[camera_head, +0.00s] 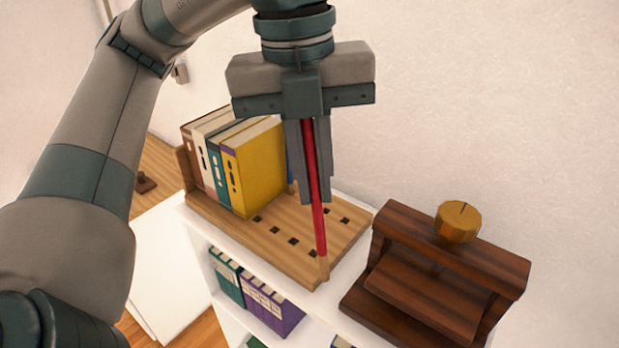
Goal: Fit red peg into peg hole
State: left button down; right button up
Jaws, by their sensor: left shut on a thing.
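My left gripper (316,198) comes down from the top of the picture and is shut on the long red peg (318,228). The peg hangs almost upright, its lower end leaning slightly right. The wooden board with square dark holes (262,236) lies on top of a white shelf. The peg's lower end shows at the board's front right corner. I cannot tell whether that end is in a hole, touching the board or just above it. Several holes show empty left and right of the peg. My right gripper is not in view.
Several upright books (258,168) stand at the back left of the board. A dark brown wooden press-like thing with a brass knob (458,221) stands close on the right. Binders (270,303) fill the white shelf (203,236) below. A wall is behind.

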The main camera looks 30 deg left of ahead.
aim_at(281, 234)
jog(key=j+u, duration=0.15)
jog(key=j, duration=0.35)
jog(key=i+j+u, duration=0.15)
jog(key=j, duration=0.3)
jog(key=j+u, duration=0.15)
jog(key=j, duration=0.35)
jog(key=i, duration=0.05)
